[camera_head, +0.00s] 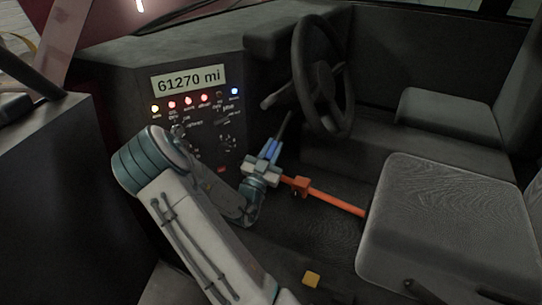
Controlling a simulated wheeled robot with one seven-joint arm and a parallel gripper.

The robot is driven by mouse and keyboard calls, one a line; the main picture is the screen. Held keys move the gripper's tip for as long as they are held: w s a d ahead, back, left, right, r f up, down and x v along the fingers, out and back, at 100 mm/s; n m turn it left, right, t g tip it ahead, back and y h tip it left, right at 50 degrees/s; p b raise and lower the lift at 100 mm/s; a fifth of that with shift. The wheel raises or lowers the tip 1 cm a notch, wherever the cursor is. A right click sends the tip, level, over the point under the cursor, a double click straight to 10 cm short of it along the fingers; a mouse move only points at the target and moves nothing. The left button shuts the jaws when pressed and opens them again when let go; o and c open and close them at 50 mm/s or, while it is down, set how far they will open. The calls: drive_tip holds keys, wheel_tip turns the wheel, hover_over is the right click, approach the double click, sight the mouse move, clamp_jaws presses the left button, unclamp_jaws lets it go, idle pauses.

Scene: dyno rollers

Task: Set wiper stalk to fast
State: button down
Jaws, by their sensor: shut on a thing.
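The steering wheel (325,82) stands upright at the upper middle. A short stalk with a pale tip (269,102) sticks out to the left of the steering column. A thin dark stalk (286,126) slants down from below the wheel to my gripper (272,149). My gripper has blue fingers and is shut on this dark stalk near its lower end. The fingers hide the stalk's tip. No markings for wiper speed can be read, so I cannot tell which stalk is the wiper stalk.
The dashboard panel (205,105) at the left carries a mileage display (188,79), lit lamps and knobs. An orange lever (335,202) lies right of my gripper, close to it. A grey seat (435,225) fills the right.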

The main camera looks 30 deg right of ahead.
drive_tip(key=shift+f+b, duration=0.3)
drive_tip(key=shift+b, duration=0.1)
drive_tip(key=c, duration=1.3)
unclamp_jaws()
drive_tip(key=shift+d, duration=0.1)
drive_tip(key=v, duration=1.3)
drive_tip(key=shift+a+f, duration=0.3)
drive_tip(key=shift+f, duration=0.05)
